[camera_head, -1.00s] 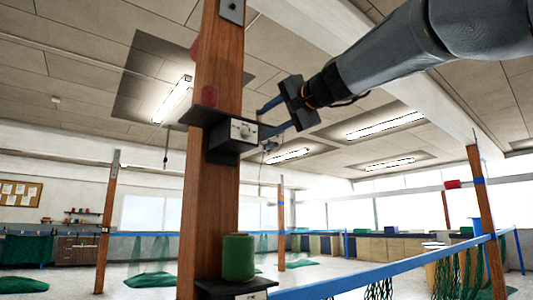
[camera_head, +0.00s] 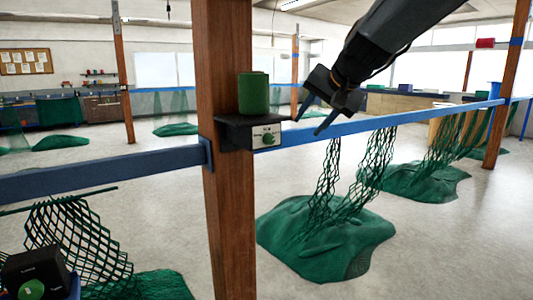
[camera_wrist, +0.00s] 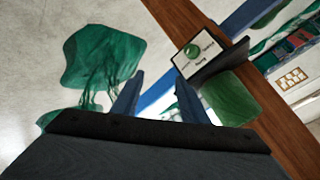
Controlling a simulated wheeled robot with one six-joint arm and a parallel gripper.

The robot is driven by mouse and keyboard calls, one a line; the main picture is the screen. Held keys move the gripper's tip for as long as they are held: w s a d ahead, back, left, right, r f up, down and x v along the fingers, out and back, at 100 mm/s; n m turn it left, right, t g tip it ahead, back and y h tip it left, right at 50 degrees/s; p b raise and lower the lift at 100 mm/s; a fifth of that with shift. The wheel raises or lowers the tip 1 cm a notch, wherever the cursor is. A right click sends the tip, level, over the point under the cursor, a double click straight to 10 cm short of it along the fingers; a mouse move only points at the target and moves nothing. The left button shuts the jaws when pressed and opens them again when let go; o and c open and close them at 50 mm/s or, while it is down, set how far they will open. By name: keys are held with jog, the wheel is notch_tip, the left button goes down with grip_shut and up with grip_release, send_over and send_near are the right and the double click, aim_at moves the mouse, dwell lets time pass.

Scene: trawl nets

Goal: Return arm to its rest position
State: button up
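My gripper (camera_head: 307,126) is at the right of the wooden post, in front of the blue rail (camera_head: 400,117) in the head view, pointing down and left. Its two blue fingers are apart with nothing between them. They also show spread in the wrist view (camera_wrist: 158,76), with the blue rail and pale floor beyond. My dark arm comes in from the top right. A green cylinder (camera_head: 253,93) stands upright on a small black shelf (camera_head: 235,132) on the post, left of my gripper and apart from it. The wrist view shows the green cylinder (camera_wrist: 232,97) too.
The wooden post (camera_head: 228,220) stands close in front, with blue rails running off both sides. Green nets (camera_head: 325,235) hang from the right rail and heap on the floor. A black box (camera_head: 35,272) with a green knob is at bottom left. Pale floor between is open.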

jog(key=s+d+f+n+g+h, duration=0.1)
jog(key=s+f, duration=0.3)
jog(key=f, duration=0.3)
jog(key=s+d+f+g, duration=0.2)
jog(key=s+f, duration=0.2)
jog(key=f, duration=0.3)
jog(key=s+d+f+n+g+h, duration=0.1)
jog(key=s+f, duration=0.3)
jog(key=f, duration=0.3)
jog(key=s+d+f+n+g+h, duration=0.1)
jog(key=s+d+f+n+g, duration=0.2)
jog(key=s+f, duration=0.9)
jog(key=s, duration=0.3)
jog(key=shift+s+d+f+h, duration=0.15)
jog(key=shift+d+f+h, duration=0.15)
jog(key=shift+d, duration=0.1)
